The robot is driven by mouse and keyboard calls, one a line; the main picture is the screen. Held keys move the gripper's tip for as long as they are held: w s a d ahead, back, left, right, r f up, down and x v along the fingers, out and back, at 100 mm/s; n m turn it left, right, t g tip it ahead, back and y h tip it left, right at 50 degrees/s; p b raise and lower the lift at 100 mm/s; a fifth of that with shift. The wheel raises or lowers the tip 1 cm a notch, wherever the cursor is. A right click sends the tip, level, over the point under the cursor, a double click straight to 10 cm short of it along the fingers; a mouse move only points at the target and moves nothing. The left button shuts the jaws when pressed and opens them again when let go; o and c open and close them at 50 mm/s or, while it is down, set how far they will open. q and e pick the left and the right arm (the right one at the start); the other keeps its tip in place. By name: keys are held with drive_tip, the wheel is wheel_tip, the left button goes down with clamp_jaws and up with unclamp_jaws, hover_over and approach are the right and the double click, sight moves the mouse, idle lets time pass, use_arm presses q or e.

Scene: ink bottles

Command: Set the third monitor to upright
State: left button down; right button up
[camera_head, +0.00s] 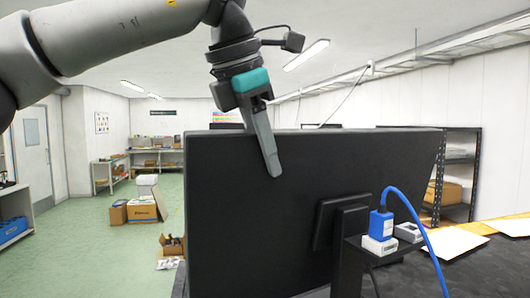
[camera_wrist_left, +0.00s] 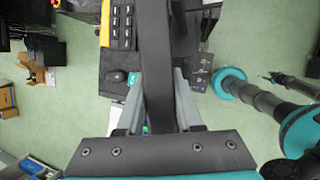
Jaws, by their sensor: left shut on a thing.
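The monitor (camera_head: 250,225) shows its black back in the head view, wide across the picture with its top edge nearly level. My left gripper (camera_head: 272,165) reaches down over that top edge, left of the middle. One finger lies against the back; the other is hidden behind the screen. In the left wrist view the monitor (camera_wrist_left: 157,60) is seen edge-on from above, between the two fingers of my left gripper (camera_wrist_left: 160,85), which is shut on it. The stand mount (camera_head: 340,225) shows at the lower right.
A blue plug with cable (camera_head: 381,223) sits on the stand's bracket, right of the mount. White sheets (camera_head: 448,240) lie on the dark table at right.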

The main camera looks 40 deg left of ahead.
idle(0.8)
use_arm(q)
drive_tip(key=shift+w+a+r+h, duration=0.15)
drive_tip(key=shift+w+a+h, duration=0.15)
drive_tip(key=shift+a+h, duration=0.3)
drive_tip(key=shift+w+a+r, duration=0.2)
drive_tip(key=shift+w+a, duration=0.1)
drive_tip(key=shift+a, duration=0.3)
drive_tip(key=c, duration=0.9)
unclamp_jaws()
drive_tip(key=o, duration=0.3)
drive_tip(key=shift+w+a+f, duration=0.15)
drive_tip(key=shift+a, duration=0.2)
drive_tip(key=shift+o, duration=0.2)
drive_tip(key=shift+d, duration=0.1)
drive_tip(key=shift+d, duration=0.1)
